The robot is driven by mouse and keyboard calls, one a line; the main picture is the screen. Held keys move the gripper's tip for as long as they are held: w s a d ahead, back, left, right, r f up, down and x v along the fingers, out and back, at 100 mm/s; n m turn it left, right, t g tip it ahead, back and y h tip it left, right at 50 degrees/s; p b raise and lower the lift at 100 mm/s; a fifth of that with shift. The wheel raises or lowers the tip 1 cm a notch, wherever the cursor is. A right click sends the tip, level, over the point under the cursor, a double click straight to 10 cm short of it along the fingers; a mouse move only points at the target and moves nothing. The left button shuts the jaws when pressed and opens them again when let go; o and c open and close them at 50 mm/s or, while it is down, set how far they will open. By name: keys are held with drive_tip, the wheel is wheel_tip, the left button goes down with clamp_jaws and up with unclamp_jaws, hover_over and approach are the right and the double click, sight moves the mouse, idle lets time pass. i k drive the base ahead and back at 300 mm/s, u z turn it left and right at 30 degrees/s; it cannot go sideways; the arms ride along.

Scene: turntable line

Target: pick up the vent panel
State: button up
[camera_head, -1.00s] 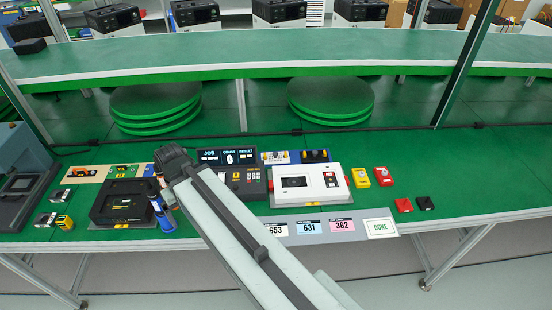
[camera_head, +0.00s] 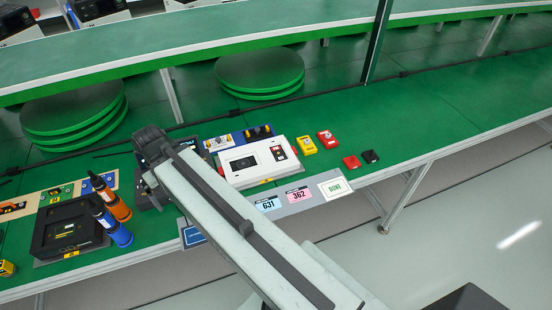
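My gripper (camera_head: 149,178) is at the far end of my pale arm, over the green bench beside the white panel unit. My own arm and dark wrist cover most of it, so I cannot tell whether it is open or shut. I cannot pick out a vent panel for certain. A white panel unit (camera_head: 273,171) with a dark window lies flat just right of my wrist. A black tray-like unit (camera_head: 45,243) lies further left on the bench, apart from my gripper.
Yellow (camera_head: 308,146) and red (camera_head: 327,141) boxes sit right of the white unit. A card strip (camera_head: 282,208) lies at the front edge. The green bench (camera_head: 440,120) is clear on the right.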

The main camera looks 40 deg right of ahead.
sight(220, 143)
drive_tip(key=z, duration=1.35)
drive_tip(key=k, duration=1.5)
drive_tip(key=u, duration=1.15)
drive_tip(key=i, duration=2)
drive_tip(key=z, duration=0.05)
